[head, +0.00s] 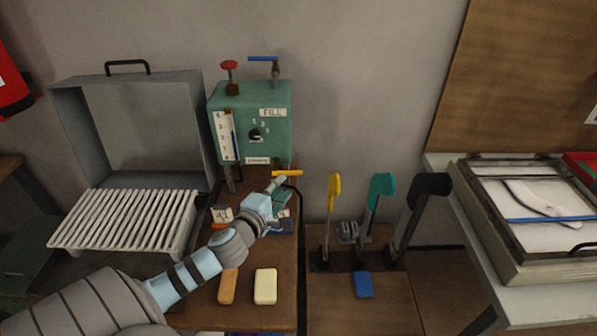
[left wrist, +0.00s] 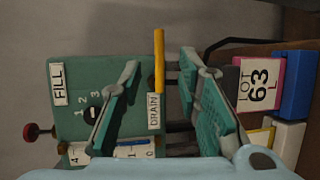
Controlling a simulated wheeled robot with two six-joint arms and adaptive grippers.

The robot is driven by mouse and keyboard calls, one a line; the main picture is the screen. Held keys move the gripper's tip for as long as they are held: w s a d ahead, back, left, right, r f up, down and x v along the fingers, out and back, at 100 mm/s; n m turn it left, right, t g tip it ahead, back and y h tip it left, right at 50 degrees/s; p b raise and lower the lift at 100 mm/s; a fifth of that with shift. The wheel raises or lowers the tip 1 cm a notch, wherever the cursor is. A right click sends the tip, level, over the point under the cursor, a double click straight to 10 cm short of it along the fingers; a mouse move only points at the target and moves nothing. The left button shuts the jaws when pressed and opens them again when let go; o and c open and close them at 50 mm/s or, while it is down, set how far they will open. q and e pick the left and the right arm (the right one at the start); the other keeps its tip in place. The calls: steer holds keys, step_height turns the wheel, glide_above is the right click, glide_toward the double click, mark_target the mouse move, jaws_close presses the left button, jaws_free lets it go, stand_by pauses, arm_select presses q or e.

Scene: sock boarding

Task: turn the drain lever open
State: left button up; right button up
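The green tank box (head: 250,128) stands against the wall, with a FILL label, a dial and a level gauge. The yellow drain lever (head: 288,173) sticks out sideways at its bottom right; in the left wrist view the yellow lever (left wrist: 159,60) shows beside the DRAIN label (left wrist: 153,110). My left gripper (head: 281,192) is just below the lever in the head view. In the left wrist view my left gripper (left wrist: 160,75) is open, and the lever appears between its green-padded fingers. I cannot tell whether they touch it. My right gripper is not in view.
A red knob (head: 229,66) and blue lever (head: 263,58) top the box. A grey case with a white rack (head: 125,220) stands left. Yellow, teal and black upright levers (head: 335,190) stand right. An orange block (head: 228,286) and cream block (head: 265,286) lie on the bench.

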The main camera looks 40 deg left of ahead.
mark_target(291, 174)
arm_select(q)
steer(key=x, duration=0.5)
steer(key=shift+w+a+r, duration=0.15)
steer(key=shift+w+a, duration=0.15)
steer(key=shift+a, duration=0.05)
steer(key=x, duration=0.3)
steer(key=shift+d, duration=0.2)
steer(key=shift+s, duration=0.15)
steer(key=shift+c, duration=1.4)
steer(key=c, duration=0.3)
jaws_close()
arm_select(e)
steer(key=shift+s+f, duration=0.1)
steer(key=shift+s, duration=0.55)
